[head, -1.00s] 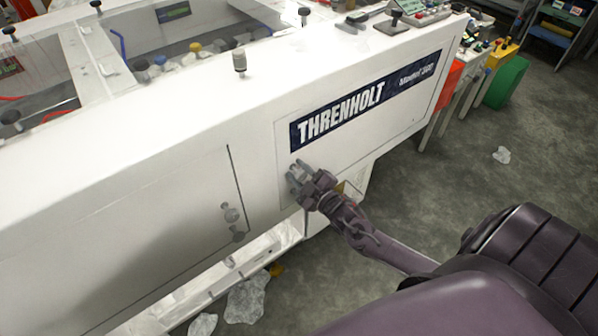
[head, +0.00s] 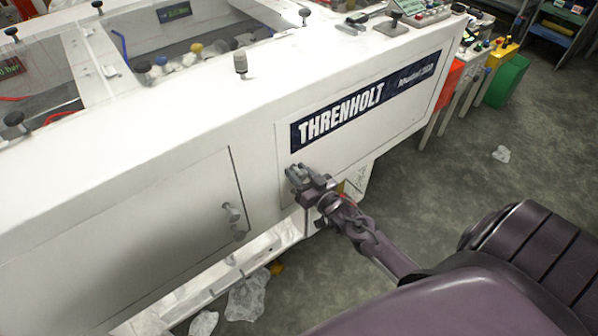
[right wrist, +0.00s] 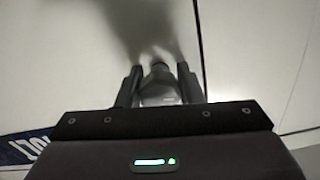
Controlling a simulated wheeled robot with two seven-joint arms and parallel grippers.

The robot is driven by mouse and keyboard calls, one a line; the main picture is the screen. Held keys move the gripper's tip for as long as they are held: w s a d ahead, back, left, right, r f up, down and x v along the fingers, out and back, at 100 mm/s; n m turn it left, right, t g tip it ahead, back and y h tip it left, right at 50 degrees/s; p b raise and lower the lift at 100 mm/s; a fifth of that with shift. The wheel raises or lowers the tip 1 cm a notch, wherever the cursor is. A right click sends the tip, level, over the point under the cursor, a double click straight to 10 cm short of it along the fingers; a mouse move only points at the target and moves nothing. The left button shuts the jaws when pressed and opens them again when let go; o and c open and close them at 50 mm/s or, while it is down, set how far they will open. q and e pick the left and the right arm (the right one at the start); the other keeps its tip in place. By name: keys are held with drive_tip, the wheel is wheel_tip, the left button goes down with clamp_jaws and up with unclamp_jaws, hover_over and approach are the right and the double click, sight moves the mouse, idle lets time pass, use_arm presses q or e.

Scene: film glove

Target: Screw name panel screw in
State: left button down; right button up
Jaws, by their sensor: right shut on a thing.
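The name panel (head: 385,137) is a white rectangular plate on the side of the white machine, with a dark blue THRENHOLT strip (head: 345,113). My right gripper (head: 294,172) is at the panel's lower left corner. In the right wrist view its two dark fingers (right wrist: 160,80) are shut on either side of a small dark round-headed piece (right wrist: 159,67), the name panel screw. The screw's tip and its hole are hidden, so I cannot tell how deep it sits. My left gripper is not in view.
A door with two knobs (head: 232,213) is left of the panel. Several black knobs and a grey-topped post (head: 240,63) stand on the machine's top. Orange and green bins (head: 506,82) stand at the right. Crumpled plastic (head: 247,295) lies on the floor below.

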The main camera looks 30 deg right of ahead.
drive_tip(key=m, duration=0.3)
drive_tip(key=shift+a+m+p, duration=0.1)
drive_tip(key=shift+m+p, duration=0.25)
drive_tip(key=shift+m, duration=0.05)
drive_tip(key=m+p, duration=0.1)
drive_tip(key=m, duration=0.3)
drive_tip(key=shift+m, duration=0.3)
drive_tip(key=m+p, duration=0.1)
drive_tip(key=m, duration=0.3)
drive_tip(key=shift+r, duration=0.1)
drive_tip(key=shift+m+p, duration=0.6)
drive_tip(key=shift+m, duration=1.1)
drive_tip(key=o, duration=1)
drive_tip(key=shift+c, duration=0.2)
